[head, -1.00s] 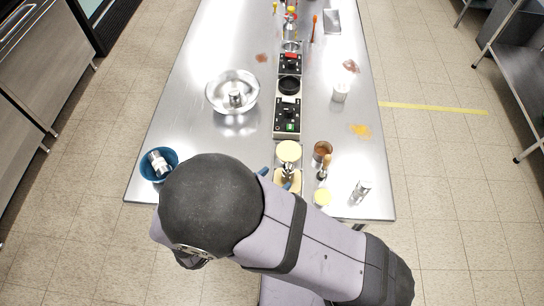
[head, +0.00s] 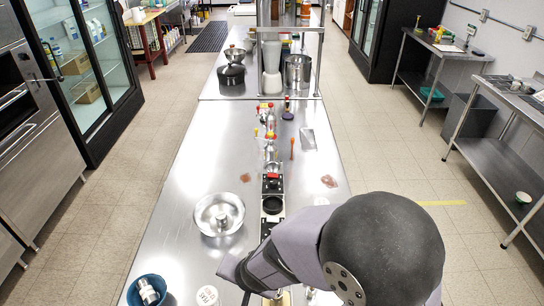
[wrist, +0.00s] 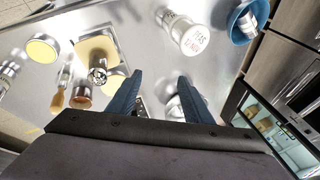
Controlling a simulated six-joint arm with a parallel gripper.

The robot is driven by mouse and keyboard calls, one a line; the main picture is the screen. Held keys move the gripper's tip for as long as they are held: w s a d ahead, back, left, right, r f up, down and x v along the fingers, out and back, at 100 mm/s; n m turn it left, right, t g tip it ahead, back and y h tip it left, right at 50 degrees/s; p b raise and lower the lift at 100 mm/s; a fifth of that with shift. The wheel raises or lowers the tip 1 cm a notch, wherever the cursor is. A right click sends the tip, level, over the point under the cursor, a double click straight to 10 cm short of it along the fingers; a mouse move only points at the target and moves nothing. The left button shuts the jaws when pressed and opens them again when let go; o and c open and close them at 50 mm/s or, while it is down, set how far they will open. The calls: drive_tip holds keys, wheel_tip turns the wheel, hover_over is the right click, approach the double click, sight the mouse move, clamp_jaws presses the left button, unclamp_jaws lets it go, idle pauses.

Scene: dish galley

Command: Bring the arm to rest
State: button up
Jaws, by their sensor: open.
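My arm stretches across the lower right of the head view, over the near part of the steel table (head: 170,190). Its rounded dark joint hides much of the near right of the table, and my gripper's fingers do not show there. In the wrist view my gripper (wrist: 160,79) has its two dark blue fingers apart with nothing held between them. A jar with a white lettered lid (wrist: 195,40) lies beyond the fingertips, clear of them.
The wrist view shows a tan board (wrist: 92,45), a copper cup (wrist: 82,97) and a yellow disc (wrist: 43,48). A shelf post (head: 321,70) rises farther back.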

drive_tip(key=s+d+f+n+g+h+b, duration=0.1)
drive_tip(key=s+d, duration=0.3)
drive_tip(key=d, duration=0.7)
drive_tip(key=s+d+f+n+g+h+b, duration=0.1)
drive_tip(key=s+d+n+g+h+b, duration=0.1)
drive_tip(key=d, duration=1)
drive_tip(key=shift+s+n+g+b, duration=0.4)
drive_tip(key=shift+s+g+b, duration=0.3)
drive_tip(key=shift+s+b, duration=0.5)
